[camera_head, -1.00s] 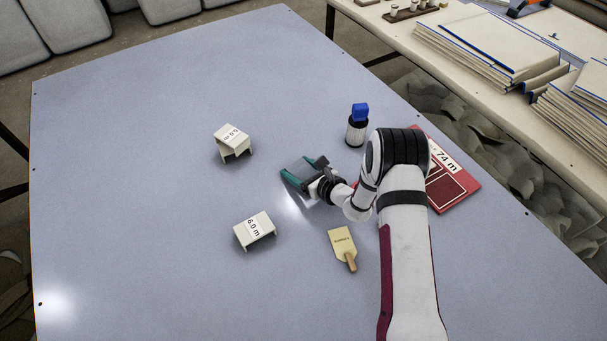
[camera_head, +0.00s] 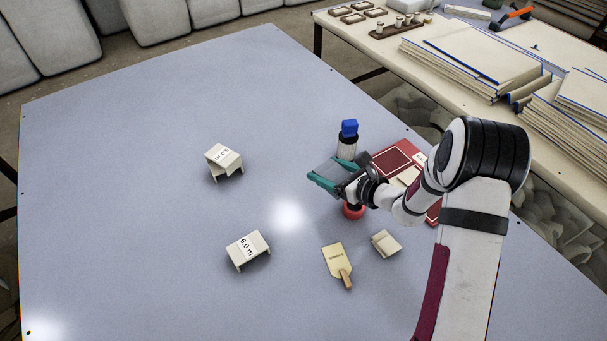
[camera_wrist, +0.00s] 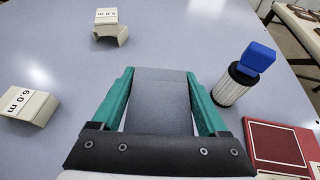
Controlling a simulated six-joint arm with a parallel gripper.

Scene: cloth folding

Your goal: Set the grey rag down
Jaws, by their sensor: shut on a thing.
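The grey rag (camera_wrist: 160,104) is a flat, folded-looking grey piece between the two teal fingers of my gripper (camera_wrist: 160,76). My gripper is shut on it, with a finger along each side. In the head view the rag (camera_head: 336,170) shows as a small grey patch in my gripper, which appears to be above the table (camera_head: 130,160), just in front of the blue-capped bottle. The height of the rag over the table is hard to tell.
A blue-capped bottle (camera_head: 347,146) and a red board (camera_head: 393,157) are close behind and right. A red round thing (camera_head: 352,211), wooden paddle (camera_head: 337,262) and beige block (camera_head: 385,243) are nearer. White brackets (camera_head: 224,160) (camera_head: 247,249) stand left; the far left is clear.

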